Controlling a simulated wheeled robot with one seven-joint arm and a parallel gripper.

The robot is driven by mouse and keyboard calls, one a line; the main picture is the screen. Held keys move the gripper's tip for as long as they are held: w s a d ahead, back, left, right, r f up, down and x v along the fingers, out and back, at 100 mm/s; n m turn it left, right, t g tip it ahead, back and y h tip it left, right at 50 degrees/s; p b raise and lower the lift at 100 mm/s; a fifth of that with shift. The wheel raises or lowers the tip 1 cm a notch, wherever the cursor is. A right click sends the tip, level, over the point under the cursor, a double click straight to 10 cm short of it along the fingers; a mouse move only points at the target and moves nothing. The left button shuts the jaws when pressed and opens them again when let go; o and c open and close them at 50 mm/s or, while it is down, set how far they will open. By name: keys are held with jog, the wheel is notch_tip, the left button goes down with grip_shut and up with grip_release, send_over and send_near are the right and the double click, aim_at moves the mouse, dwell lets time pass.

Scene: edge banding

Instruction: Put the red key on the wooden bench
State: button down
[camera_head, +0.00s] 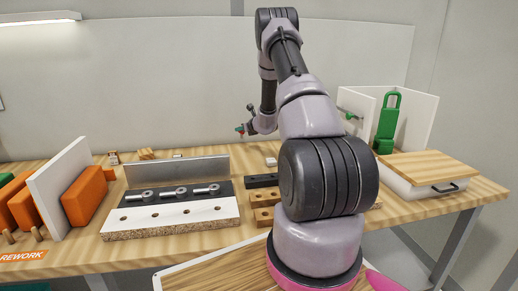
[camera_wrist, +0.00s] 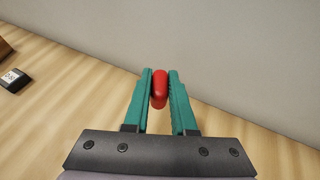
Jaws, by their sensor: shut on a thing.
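The red key (camera_wrist: 160,88) shows in the wrist view as a rounded red piece between the two teal fingers. My gripper (camera_wrist: 160,85) is shut on it. Only the key's upper part shows; the rest is hidden between the fingers. In the head view my gripper (camera_head: 240,131) is small, near the back wall above the far part of the bench, with a speck of red at its tip. The wooden bench (camera_head: 90,258) runs across the head view, and its bare surface (camera_wrist: 75,120) lies below the gripper in the wrist view. The gap between key and bench is hard to judge.
A drilled white panel (camera_head: 170,216) with metal fittings lies at centre left. Orange blocks (camera_head: 85,196) and a white board (camera_head: 60,182) stand at left. A green object (camera_head: 388,122) stands at right behind a wood-topped box (camera_head: 430,168). The wall (camera_wrist: 230,50) is close beyond the gripper.

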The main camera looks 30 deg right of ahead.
jog(key=shift+f, duration=2.75)
jog(key=shift+f, duration=0.2)
jog(key=c, duration=0.7)
grip_release()
jog(key=shift+c, duration=0.2)
